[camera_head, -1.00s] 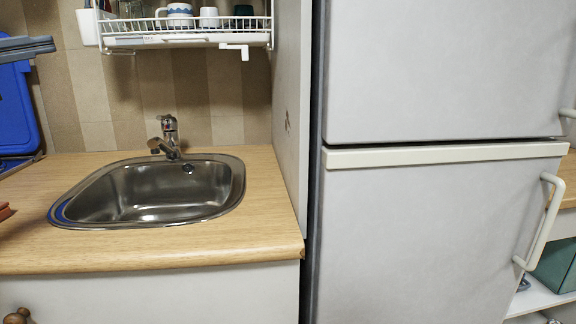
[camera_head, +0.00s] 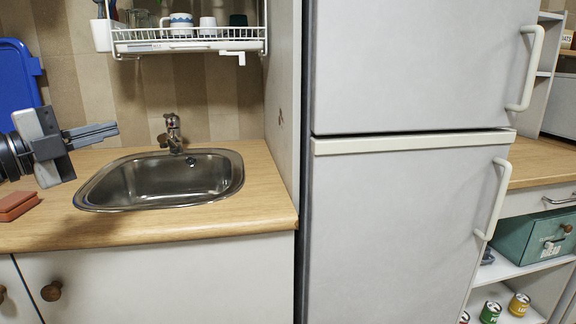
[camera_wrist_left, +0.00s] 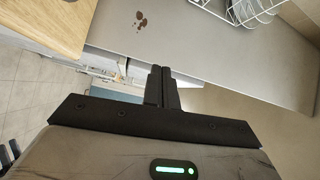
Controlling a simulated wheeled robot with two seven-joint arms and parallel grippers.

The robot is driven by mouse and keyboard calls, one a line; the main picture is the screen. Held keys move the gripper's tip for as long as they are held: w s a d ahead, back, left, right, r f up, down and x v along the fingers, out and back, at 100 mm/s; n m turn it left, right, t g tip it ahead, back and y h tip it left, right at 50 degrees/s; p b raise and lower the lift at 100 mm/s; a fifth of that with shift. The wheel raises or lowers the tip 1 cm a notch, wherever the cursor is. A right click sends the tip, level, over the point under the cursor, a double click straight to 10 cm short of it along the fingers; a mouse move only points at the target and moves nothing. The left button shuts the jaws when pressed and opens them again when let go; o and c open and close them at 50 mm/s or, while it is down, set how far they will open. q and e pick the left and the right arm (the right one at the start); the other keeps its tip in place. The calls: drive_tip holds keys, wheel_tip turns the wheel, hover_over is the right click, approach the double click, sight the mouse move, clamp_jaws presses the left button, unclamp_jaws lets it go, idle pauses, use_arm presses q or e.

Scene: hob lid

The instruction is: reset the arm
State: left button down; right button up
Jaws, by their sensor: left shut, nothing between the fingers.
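My left gripper (camera_head: 92,133) comes in from the left in the head view, in front of the wall and left of the sink's tap. Its fingers point right and are shut with nothing between them. In the left wrist view the two dark fingertips (camera_wrist_left: 161,86) are together, with a grey side panel (camera_wrist_left: 190,45) beyond them. My right gripper is not in either view.
The steel sink (camera_head: 160,180) is set in the wooden counter (camera_head: 262,205), with a tap (camera_head: 173,133) behind it. A dish rack (camera_head: 185,38) with cups hangs above. A reddish block (camera_head: 17,205) lies at the left. The tall fridge (camera_head: 400,220) stands right of the counter.

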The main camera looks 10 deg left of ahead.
use_arm(q)
drive_tip(key=s+d+f+n+p, duration=0.1)
drive_tip(key=d+f+n, duration=0.2)
drive_tip(key=d+f, duration=0.35)
drive_tip(key=d+f+n+g+y+p, duration=0.1)
drive_tip(key=d+f+n+p, duration=0.15)
drive_tip(key=f, duration=0.65)
drive_tip(key=s+d+f+n+p, duration=0.1)
drive_tip(key=d+f+n, duration=0.2)
drive_tip(key=d+f, duration=0.35)
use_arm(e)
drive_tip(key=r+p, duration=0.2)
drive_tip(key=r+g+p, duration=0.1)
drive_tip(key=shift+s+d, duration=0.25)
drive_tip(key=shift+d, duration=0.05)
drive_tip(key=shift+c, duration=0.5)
use_arm(q)
drive_tip(key=s+d+f+n+g+y, duration=0.2)
drive_tip(key=s+d+f+n, duration=0.2)
drive_tip(key=s+f+n, duration=0.2)
drive_tip(key=s+d+f+n+g+y, duration=0.2)
drive_tip(key=s+f+n, duration=0.4)
drive_tip(key=s+f, duration=0.3)
drive_tip(key=s+d+y, duration=0.1)
drive_tip(key=s+d, duration=0.1)
drive_tip(key=s, duration=0.1)
drive_tip(key=shift+f, duration=0.4)
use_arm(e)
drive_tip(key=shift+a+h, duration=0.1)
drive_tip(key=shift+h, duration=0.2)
